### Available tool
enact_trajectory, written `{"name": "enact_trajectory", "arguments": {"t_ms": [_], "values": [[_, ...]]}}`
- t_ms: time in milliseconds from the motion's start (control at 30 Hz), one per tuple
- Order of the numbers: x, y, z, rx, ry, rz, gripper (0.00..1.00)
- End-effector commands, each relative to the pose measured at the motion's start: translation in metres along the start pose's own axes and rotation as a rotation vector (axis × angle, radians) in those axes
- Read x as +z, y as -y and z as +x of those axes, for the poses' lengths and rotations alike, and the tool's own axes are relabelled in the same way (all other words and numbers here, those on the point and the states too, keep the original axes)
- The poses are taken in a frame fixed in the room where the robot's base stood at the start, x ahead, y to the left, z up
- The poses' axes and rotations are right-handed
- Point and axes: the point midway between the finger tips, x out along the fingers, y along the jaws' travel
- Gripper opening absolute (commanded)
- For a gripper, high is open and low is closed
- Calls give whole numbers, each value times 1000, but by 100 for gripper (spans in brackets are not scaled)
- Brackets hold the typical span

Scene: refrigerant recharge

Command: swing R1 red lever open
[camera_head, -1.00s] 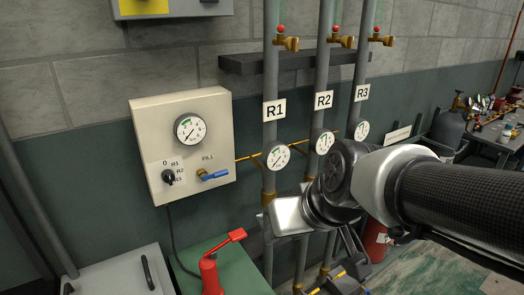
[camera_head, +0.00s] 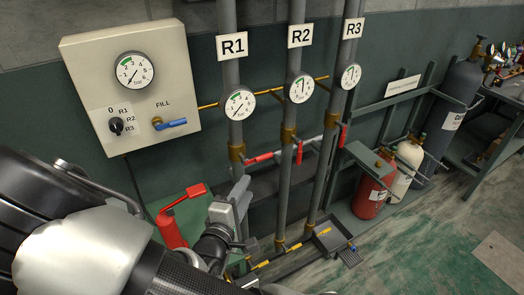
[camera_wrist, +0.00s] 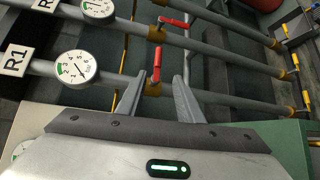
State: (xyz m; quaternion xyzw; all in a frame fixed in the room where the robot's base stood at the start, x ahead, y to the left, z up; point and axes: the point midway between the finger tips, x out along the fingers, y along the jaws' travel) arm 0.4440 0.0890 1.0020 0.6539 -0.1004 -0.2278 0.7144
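The R1 red lever (camera_head: 258,158) sits on the brass valve (camera_head: 236,152) of the R1 pipe. It points sideways across the pipe, towards R2. My gripper (camera_head: 240,188) is just below and in front of that valve. In the wrist view the two fingers of my gripper (camera_wrist: 159,78) are open and apart. The R1 red lever (camera_wrist: 156,65) shows between and just beyond the fingertips, with the brass valve (camera_wrist: 153,89) between the fingers. I cannot tell whether either finger touches it.
The R2 lever (camera_head: 299,152) and R3 lever (camera_head: 342,135) lie along their pipes, close on the right. Gauges, such as the R1 gauge (camera_head: 239,104), sit above. A control box (camera_head: 175,55) is upper left. A red hand pump (camera_head: 172,228) stands left of the gripper. Floor is free at lower right.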

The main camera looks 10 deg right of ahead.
Motion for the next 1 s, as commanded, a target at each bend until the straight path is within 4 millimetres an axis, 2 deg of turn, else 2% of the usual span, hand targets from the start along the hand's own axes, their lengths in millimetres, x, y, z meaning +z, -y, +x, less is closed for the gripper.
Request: {"name": "enact_trajectory", "arguments": {"t_ms": [133, 233, 700, 900, 1000], "values": [[1, -3, 9, 22, 6, -17, 33], [2, -2, 24, 20, 8, -15, 33], [2, -4, 125, 18, 6, -12, 33], [2, -4, 158, 17, 5, -12, 33], [1, -5, 167, 17, 3, -13, 33]]}}
